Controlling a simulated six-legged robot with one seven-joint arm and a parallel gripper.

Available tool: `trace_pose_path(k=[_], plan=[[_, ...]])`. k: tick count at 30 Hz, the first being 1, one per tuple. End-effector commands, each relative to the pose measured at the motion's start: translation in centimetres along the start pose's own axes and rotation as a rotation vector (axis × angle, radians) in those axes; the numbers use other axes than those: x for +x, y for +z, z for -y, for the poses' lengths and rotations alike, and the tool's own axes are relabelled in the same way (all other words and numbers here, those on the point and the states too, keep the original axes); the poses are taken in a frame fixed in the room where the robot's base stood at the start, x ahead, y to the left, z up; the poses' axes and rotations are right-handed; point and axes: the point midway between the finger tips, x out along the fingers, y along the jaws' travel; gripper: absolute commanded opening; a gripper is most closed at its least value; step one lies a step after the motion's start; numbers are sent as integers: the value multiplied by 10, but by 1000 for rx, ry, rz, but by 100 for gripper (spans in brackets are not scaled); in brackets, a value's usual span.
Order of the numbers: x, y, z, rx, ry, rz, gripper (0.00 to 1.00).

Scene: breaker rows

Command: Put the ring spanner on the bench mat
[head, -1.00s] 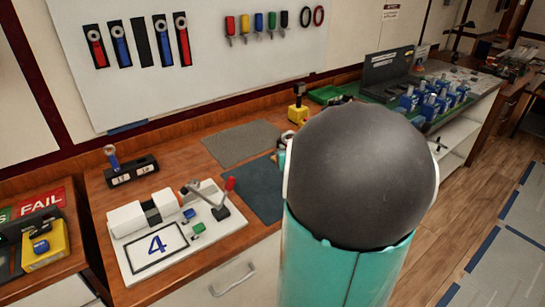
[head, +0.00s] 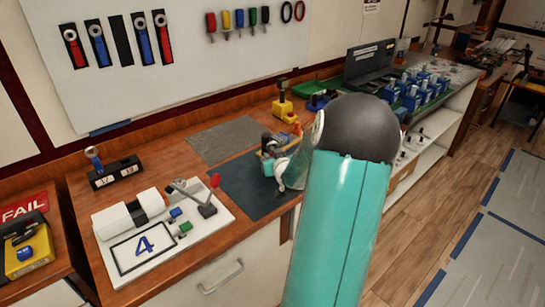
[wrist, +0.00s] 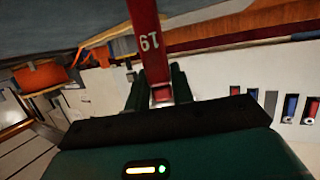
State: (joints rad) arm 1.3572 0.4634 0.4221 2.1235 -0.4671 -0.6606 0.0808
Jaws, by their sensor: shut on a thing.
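The ring spanner is a red bar marked 19 (wrist: 147,35) in the wrist view, and my gripper (wrist: 158,88) is shut on it. The far part of the spanner runs out of the top of that view. In the head view, my gripper (head: 272,148) is over the right side of a dark blue mat (head: 245,188), partly hidden by my arm. A grey mat (head: 220,140) lies behind it, flat on the wooden bench. I cannot tell which one is the bench mat. Both mats look bare where visible.
A white board with a clamp (head: 150,255) stands left of the dark mat. A yellow block (head: 283,108) stands behind the gripper. A wall panel (head: 170,60) holds several spanners around an empty black slot. A green tray of blue parts (head: 425,95) is farther right.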

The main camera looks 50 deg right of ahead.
Motion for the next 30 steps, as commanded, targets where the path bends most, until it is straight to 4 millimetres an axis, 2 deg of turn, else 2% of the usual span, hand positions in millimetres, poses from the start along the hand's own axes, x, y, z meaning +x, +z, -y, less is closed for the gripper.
trace_pose_path(k=[8,9,11,12,22,26,30], plan=[[1,3,1,0,-1,0,0],[1,2,0,0,-1,0,31],[1,2,0,0,-1,0,43],[1,2,0,0,-1,0,45],[-1,-2,0,0,1,-1,45],[-15,-2,0,-1,1,0,45],[-41,-2,0,-3,1,-1,45]])
